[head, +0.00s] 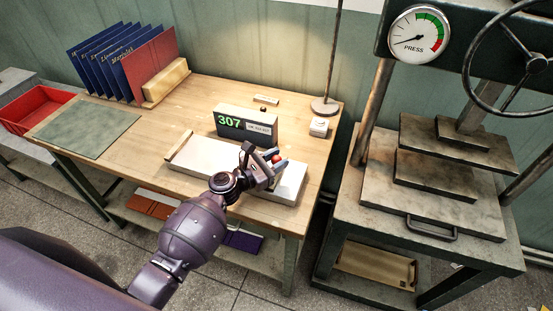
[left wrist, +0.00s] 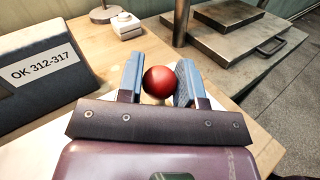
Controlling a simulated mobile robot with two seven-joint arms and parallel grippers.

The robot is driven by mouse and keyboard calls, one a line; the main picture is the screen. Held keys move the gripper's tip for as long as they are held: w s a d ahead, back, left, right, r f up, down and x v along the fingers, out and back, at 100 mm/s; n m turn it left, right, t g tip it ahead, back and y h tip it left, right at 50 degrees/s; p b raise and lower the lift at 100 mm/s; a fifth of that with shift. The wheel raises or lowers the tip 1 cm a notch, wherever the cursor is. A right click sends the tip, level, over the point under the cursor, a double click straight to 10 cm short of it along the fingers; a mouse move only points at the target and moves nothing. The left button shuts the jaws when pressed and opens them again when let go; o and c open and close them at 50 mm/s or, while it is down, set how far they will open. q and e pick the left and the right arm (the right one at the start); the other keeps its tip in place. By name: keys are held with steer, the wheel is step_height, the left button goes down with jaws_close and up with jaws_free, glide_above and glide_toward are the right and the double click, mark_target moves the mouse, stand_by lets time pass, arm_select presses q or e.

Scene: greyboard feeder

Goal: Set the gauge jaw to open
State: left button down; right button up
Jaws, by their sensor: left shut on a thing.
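The gauge (head: 230,122) is a dark box on the wooden table, showing a green 307. Its white label (left wrist: 45,68) reads OK 312-317 in the left wrist view. A pale flat base (head: 205,158) lies in front of it. A red ball knob (left wrist: 158,80) shows between the fingers of my left gripper (head: 267,161), over the right part of the base; it also shows in the head view (head: 277,158). My left gripper is shut on the knob. The gauge jaw itself is hidden or too small to make out. My right gripper is not in view.
A press (head: 430,190) stands right of the table. A lamp stand (head: 325,106) and a small white box (head: 319,127) are at the back right. Upright folders (head: 115,65), a green mat (head: 85,135) and a red bin (head: 35,108) are at the left.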

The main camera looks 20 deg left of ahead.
arm_select(q)
steer(key=shift+s+d, duration=0.1)
steer(key=shift+d, duration=2)
steer(key=c, duration=0.8)
jaws_free()
steer(key=shift+v, duration=5.45)
steer(key=s+d+f+m+g+y, duration=0.2)
steer(key=s+m+g, duration=0.5)
steer(key=s+m, duration=0.85)
steer(key=s+a+r+m+g+y, duration=0.3)
steer(key=s+a+m+g+y, duration=0.1)
steer(key=s+a+m+y, duration=0.6)
steer(key=w+f+t, duration=0.2)
steer(key=f, duration=0.1)
steer(key=w+f+m+t, duration=0.1)
steer(key=w+f+t, duration=0.2)
steer(key=f, duration=0.1)
steer(key=w+f+m+t+h, duration=0.1)
steer(key=w+f+t, duration=0.2)
steer(key=shift+a+f, duration=0.2)
steer(key=shift+a, duration=0.05)
